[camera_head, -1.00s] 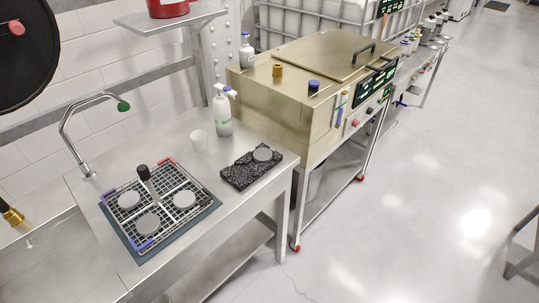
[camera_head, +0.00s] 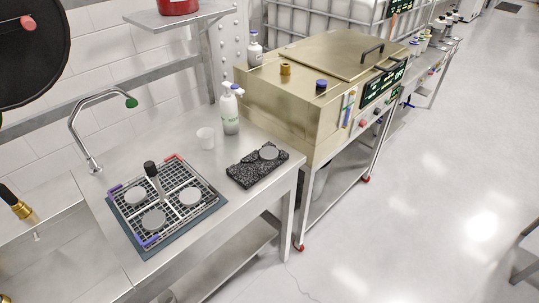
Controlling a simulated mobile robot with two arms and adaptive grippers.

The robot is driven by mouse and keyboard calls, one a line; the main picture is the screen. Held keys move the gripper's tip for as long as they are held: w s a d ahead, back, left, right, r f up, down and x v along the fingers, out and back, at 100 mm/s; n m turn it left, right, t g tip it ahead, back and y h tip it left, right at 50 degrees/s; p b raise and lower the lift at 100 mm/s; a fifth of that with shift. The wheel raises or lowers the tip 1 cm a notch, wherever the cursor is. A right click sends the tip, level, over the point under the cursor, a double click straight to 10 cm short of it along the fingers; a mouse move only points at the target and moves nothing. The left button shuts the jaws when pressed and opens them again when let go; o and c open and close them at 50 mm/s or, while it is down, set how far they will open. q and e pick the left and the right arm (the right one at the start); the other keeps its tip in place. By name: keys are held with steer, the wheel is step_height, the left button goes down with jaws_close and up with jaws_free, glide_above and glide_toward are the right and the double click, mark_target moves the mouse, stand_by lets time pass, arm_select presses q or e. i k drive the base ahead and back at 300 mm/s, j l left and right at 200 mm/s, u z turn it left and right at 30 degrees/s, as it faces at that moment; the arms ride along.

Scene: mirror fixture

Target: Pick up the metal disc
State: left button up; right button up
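Several grey metal discs are in view. In the head view, three lie in a gridded square fixture on the steel table: a left disc (camera_head: 135,195), a right disc (camera_head: 190,197) and a front disc (camera_head: 153,219). The fixture (camera_head: 207,207) has a dark upright handle (camera_head: 153,174) at its middle and red and purple corner pieces. Another disc (camera_head: 268,152) rests on a black speckled block (camera_head: 243,176) to the right of the fixture. Neither of my grippers is in view.
A white cup (camera_head: 206,138) and a white pump bottle (camera_head: 229,110) stand behind the block. A tap (camera_head: 88,140) arches at the table's left. A brass-coloured machine (camera_head: 285,110) stands at the right. Open floor (camera_head: 430,210) lies beyond the table's right end.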

mark_target(267, 154)
steer(key=i+l, duration=0.25)
steer(key=l, duration=0.15)
steer(key=i+l, duration=0.25)
steer(key=l, duration=0.2)
steer(key=i+l+u, duration=0.1)
steer(key=u, duration=0.4)
steer(key=l+u, duration=0.3)
steer(key=u, duration=0.2)
steer(key=l+u, duration=0.25)
steer(key=u, duration=0.7)
steer(key=i+l, duration=0.05)
